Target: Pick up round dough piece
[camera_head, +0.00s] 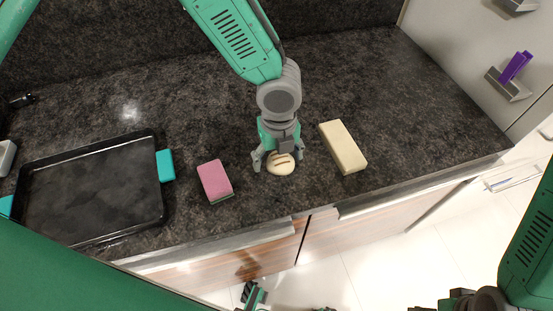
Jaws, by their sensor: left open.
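The round dough piece (281,167) is pale with brown marks on top and lies on the dark counter near its front edge. My left gripper (279,162) is open over it, with one finger to each side of the dough. Its upper part is partly hidden by the gripper. I cannot tell whether the fingers touch it. My right arm shows at the lower right; its gripper end (450,302) is cut off by the bottom edge, away from the counter.
A pink sponge (215,180) lies left of the dough, and a cream block (343,147) lies to its right. A black baking tray (92,190) with teal handles is at the left. The counter (420,110) is clear at the right, up to a white wall panel with a purple item (516,67).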

